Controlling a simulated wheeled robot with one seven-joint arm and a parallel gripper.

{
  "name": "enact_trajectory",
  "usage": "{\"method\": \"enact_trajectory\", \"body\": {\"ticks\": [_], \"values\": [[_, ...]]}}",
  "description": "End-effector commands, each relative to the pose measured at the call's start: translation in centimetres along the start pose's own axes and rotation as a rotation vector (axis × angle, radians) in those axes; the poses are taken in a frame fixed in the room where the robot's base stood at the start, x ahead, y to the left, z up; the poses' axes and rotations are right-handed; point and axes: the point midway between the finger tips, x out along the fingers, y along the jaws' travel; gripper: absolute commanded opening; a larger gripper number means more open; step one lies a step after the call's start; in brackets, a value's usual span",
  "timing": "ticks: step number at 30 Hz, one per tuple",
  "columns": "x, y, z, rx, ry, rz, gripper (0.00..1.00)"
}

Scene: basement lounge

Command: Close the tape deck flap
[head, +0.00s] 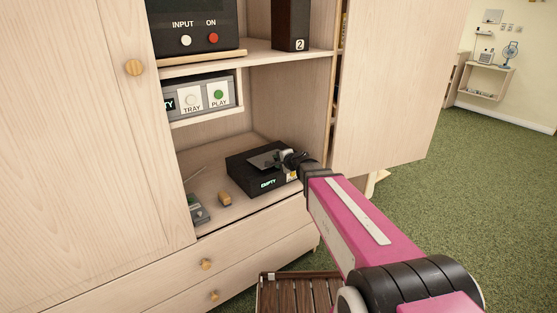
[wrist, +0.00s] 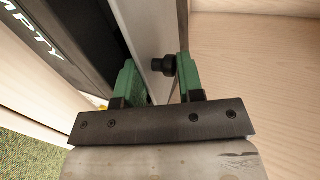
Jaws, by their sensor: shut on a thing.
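The black tape deck (head: 262,182) sits on the lower shelf of the cabinet, its front display reading EMPTY. It also shows at the left of the wrist view (wrist: 75,40). Its grey flap (head: 262,161) stands raised and tilted at the top of the deck. My gripper (head: 291,158) is at the flap's right side. In the wrist view its green-tipped fingers (wrist: 157,72) are on either side of the grey flap panel (wrist: 153,40) and its black knob (wrist: 162,66). The gripper is shut on the flap; the exact contact at the knob is partly hidden.
A small wooden block (head: 225,199) and a grey device (head: 197,211) lie left of the deck. A player with TRAY and PLAY buttons (head: 204,98) is above. The open cabinet door (head: 390,80) stands right, behind my arm. A slatted wooden piece (head: 300,292) is below.

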Motion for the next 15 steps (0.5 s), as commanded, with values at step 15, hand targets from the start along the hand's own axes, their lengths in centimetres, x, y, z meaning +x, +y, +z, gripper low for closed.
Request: {"method": "enact_trajectory", "body": {"ticks": [15], "values": [[0.54, 0.21, 0.00, -0.002, -0.003, -0.026, 0.00]]}}
